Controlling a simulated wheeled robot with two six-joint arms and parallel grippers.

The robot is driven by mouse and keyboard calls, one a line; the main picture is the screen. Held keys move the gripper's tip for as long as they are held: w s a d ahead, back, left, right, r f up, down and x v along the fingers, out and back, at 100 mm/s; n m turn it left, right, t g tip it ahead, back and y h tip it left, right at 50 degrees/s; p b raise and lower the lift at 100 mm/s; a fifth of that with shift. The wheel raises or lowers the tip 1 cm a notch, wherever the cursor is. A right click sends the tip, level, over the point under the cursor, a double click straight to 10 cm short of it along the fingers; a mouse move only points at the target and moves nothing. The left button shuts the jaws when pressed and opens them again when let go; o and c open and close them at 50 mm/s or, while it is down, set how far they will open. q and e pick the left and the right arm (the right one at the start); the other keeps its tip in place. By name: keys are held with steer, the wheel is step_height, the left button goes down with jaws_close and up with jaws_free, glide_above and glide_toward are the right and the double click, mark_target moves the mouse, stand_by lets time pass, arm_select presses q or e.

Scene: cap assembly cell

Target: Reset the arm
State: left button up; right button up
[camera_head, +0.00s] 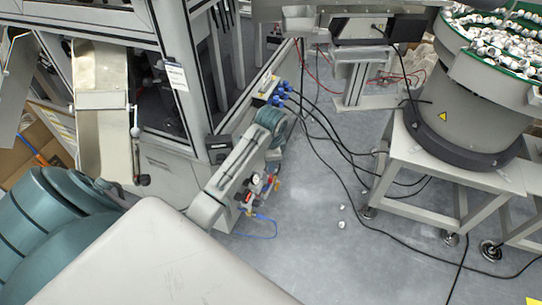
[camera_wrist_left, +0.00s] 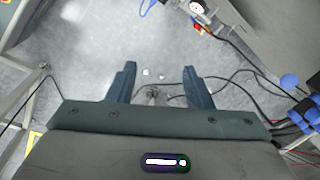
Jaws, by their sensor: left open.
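My left gripper (camera_wrist_left: 160,82) shows in the left wrist view with its two dark blue fingers wide apart and nothing between them. It points down toward the grey floor. Two small white caps (camera_wrist_left: 146,72) lie on the floor beyond the fingertips. In the head view my left arm comes in at the lower left and reaches toward the machine frame; its gripper fingers cannot be made out there. My right gripper is in neither view.
A machine frame (camera_head: 190,95) and metal chute (camera_head: 102,125) stand at the left. A bowl feeder (camera_head: 462,115) full of caps stands on a table (camera_head: 455,172) at the right. Black cables (camera_head: 330,150) cross the floor. Small white caps (camera_head: 341,225) lie on otherwise open floor.

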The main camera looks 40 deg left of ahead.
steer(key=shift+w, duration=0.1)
arm_select(q)
steer(key=s+f+n, duration=0.2)
steer(key=s+f, duration=0.3)
steer(key=f, duration=0.6)
steer(key=s+f+n, duration=0.1)
steer(key=s+f, duration=0.5)
steer(key=f, duration=0.4)
steer(key=s+f+n, duration=0.2)
steer(key=s+f, duration=0.3)
steer(key=f, duration=0.6)
steer(key=s+d+f+n, duration=0.1)
steer(key=s+f, duration=0.4)
steer(key=s, duration=0.5)
steer(key=s+d+f+n, duration=0.1)
steer(key=s+f, duration=0.4)
steer(key=s, duration=0.5)
steer(key=s+d+f+n, duration=0.1)
steer(key=s+d+f, duration=0.2)
steer(key=s, duration=0.7)
step_height(320, 180, down, 2)
steer(key=shift+s+n, duration=0.3)
steer(key=shift+s, duration=0.1)
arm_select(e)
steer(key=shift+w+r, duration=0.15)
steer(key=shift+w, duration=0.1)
arm_select(q)
steer(key=shift+w+d, duration=0.1)
